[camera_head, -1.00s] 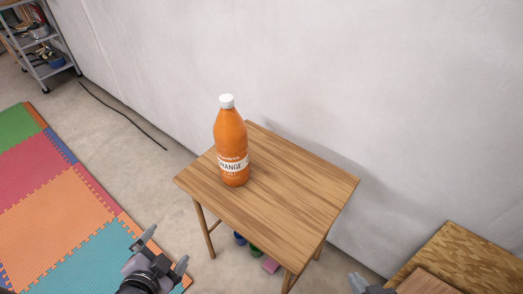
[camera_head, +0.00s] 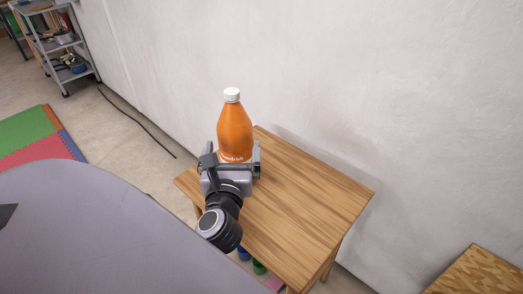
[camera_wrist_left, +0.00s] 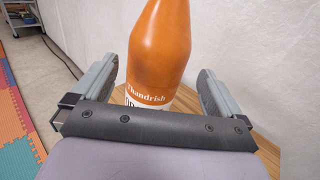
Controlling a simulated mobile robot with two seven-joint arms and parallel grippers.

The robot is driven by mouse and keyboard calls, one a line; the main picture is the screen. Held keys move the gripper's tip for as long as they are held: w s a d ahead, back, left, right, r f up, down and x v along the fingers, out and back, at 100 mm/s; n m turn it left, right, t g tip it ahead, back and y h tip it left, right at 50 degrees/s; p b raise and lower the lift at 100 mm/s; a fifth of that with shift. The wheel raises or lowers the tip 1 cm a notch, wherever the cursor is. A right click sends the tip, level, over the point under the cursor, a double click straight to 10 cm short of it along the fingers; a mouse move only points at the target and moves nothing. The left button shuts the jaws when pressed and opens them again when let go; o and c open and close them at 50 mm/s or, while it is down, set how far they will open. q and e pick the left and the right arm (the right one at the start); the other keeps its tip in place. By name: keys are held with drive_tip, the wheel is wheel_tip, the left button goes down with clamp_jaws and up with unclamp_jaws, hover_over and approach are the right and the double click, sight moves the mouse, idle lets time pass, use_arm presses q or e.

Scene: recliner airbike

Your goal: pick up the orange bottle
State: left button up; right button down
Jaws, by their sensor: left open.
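The orange bottle (camera_head: 235,130) with a white cap stands upright on the small wooden table (camera_head: 300,200). My left gripper (camera_head: 230,160) is open at the near side of the bottle, with one finger on each side of it. The gripper hides the bottle's lower part in the head view. In the left wrist view the bottle (camera_wrist_left: 160,55) stands between the two spread fingers, with visible gaps on both sides. Its label is partly hidden behind the gripper's dark crossbar. My right gripper is not in view.
A white wall (camera_head: 370,90) rises behind the table. A grey shelf cart (camera_head: 62,45) stands at the far left, with a black cable (camera_head: 140,125) on the floor. Foam mats (camera_head: 40,138) lie at left. A wooden board surface (camera_head: 480,272) shows at lower right. The table's right half is clear.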

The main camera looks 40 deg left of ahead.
use_arm(q)
drive_tip(key=shift+w+a+r, duration=0.15)
drive_tip(key=shift+w+a, duration=0.15)
drive_tip(key=shift+w, duration=0.2)
drive_tip(key=shift+f+x, duration=0.25)
drive_tip(key=shift+x, duration=1.25)
drive_tip(key=shift+f+x, duration=0.2)
drive_tip(key=shift+x, duration=1.3)
drive_tip(key=shift+s+a, duration=0.1)
drive_tip(key=c, duration=1.4)
drive_tip(key=shift+r, duration=0.25)
drive_tip(key=c, duration=0.3)
drive_tip(key=shift+r, duration=0.1)
